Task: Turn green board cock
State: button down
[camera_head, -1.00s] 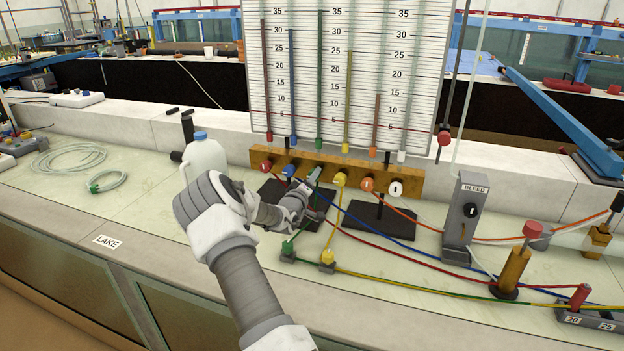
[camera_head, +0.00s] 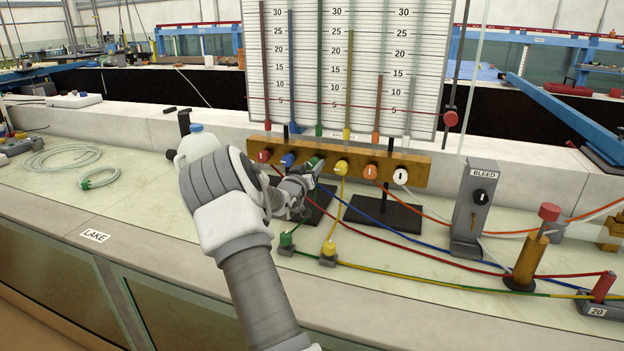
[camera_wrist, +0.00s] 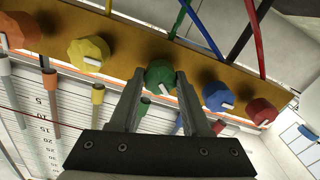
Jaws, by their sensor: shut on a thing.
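The green board cock (camera_wrist: 160,76) sits in the row of coloured cocks on the wooden bar, between the yellow cock (camera_wrist: 88,53) and the blue cock (camera_wrist: 217,96). My gripper (camera_wrist: 160,82) is shut on the green cock, with one finger at each side of it in the wrist view. A pale pointer mark shows on the knob's lower edge there. In the head view my gripper (camera_head: 313,165) reaches the bar from the front, and my arm and fingers hide most of the green cock.
The wooden bar (camera_head: 420,168) also carries red, orange (camera_head: 371,172) and white (camera_head: 401,176) cocks. A numbered board (camera_head: 350,60) with coloured tubes stands behind. Coloured hoses cross the bench at right, by the grey BLEED box (camera_head: 470,205). A white bottle (camera_head: 197,143) stands left.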

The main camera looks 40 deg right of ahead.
jog(key=m+b, duration=0.4)
jog(key=shift+f+m+b, duration=0.2)
jog(key=shift+m+b, duration=0.2)
jog(key=m+b, duration=0.3)
jog(key=shift+r, duration=0.1)
jog(key=shift+r+m+b, duration=0.1)
jog(key=shift+m+b, duration=0.65)
jog(key=shift+m, duration=0.25)
jog(key=shift+c, duration=1.9)
grip_release()
jog(key=p+v, duration=0.3)
jog(key=v, duration=1.4)
jog(key=shift+s+a, duration=0.15)
jog(key=shift+a, duration=0.05)
